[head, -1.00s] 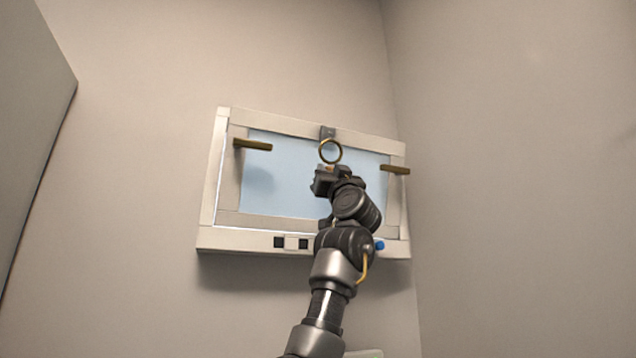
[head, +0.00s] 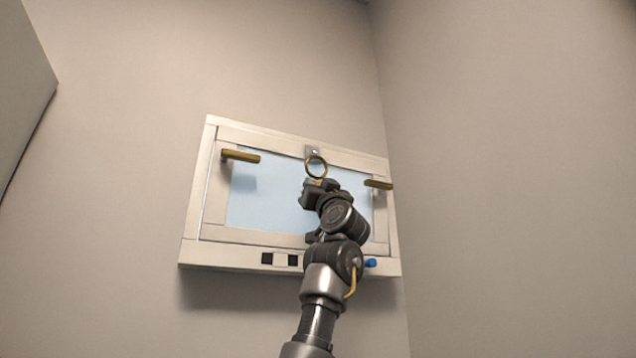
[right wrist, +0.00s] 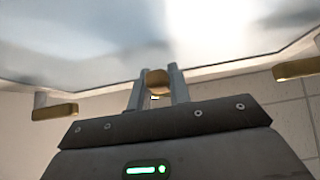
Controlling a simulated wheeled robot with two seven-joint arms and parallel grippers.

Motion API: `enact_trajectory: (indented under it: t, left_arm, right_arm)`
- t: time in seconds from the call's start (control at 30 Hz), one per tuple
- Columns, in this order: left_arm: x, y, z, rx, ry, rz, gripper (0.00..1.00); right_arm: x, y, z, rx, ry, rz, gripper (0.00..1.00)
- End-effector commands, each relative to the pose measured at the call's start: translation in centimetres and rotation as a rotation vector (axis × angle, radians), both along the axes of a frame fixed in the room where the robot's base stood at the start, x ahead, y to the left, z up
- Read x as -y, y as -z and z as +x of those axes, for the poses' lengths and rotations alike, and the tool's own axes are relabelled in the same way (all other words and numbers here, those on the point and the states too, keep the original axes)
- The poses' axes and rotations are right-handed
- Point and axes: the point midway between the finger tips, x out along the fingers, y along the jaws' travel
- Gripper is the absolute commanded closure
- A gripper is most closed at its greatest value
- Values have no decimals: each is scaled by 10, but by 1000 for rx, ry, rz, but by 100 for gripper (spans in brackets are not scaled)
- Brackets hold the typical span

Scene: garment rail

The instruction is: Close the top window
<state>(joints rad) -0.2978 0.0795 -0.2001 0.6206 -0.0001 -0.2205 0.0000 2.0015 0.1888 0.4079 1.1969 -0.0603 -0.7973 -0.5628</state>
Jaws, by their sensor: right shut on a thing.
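The top window (head: 268,198) is a white-framed pane high on the wall. Its sash sits nearly flush in the frame in the head view. A brass ring (head: 316,167) hangs from a small grey plate at the middle of the sash's top rail. Brass handles stick out at the left (head: 240,156) and right (head: 378,184) of the sash. My right gripper (head: 318,186) is at the ring's lower edge. In the right wrist view its fingers (right wrist: 156,88) are shut on a brass piece, which fits the ring. My left gripper is not in view.
A side wall (head: 500,180) stands close to the right of the window. A grey panel (head: 22,90) is at the far left. The wall around the window is bare.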

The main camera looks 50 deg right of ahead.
Motion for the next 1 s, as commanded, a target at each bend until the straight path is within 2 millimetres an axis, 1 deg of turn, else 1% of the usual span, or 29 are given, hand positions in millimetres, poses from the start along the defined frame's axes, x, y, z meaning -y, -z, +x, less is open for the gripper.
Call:
enact_trajectory:
  t: [0.03, 0.17, 0.5, 0.73, 0.77, 0.9, 0.93, 1.0]
  left_arm:
    - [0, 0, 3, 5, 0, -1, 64]
    - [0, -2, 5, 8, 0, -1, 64]
    - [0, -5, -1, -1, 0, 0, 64]
    - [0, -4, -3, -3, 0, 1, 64]
    - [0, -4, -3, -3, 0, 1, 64]
    - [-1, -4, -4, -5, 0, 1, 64]
    - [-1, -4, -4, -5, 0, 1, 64]
    - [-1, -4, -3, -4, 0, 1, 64]
  right_arm:
    - [0, 3, 4, -8, -2, 1, 100]
    - [1, 2, 6, -9, -2, 2, 100]
    - [4, 0, 11, -9, -2, 2, 100]
    - [4, 1, 12, -8, -3, 2, 100]
    - [4, 1, 12, -8, -3, 2, 79]
    - [4, 0, 11, -7, -2, 2, 61]
    - [4, 0, 10, -6, -2, 2, 58]
    - [4, 0, 9, -5, -1, 1, 58]
